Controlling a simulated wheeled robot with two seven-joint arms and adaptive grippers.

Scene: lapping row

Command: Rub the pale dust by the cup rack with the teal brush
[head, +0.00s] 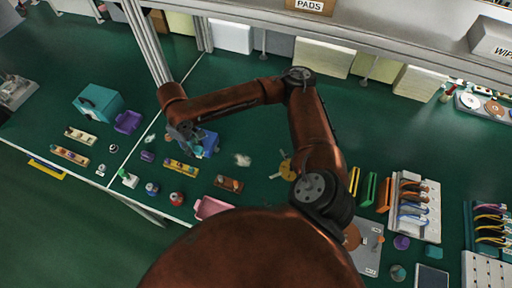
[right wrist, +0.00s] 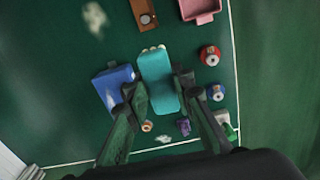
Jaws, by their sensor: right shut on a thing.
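The teal brush (right wrist: 158,85) is between the fingers of my right gripper (right wrist: 160,95), which is shut on it; pale bristles show at its far end. A smaller pale patch (head: 150,138) lies left of the gripper. A yellow rack with small round pieces (head: 182,166) sits just below the gripper. My left gripper is out of view.
A blue bin (head: 210,144), brown rack (head: 228,183), pink tray (head: 212,207) and red-topped jar (head: 176,198) stand close by. A metal post (head: 148,45) rises behind the gripper. Bare green bench surrounds the larger dust patch.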

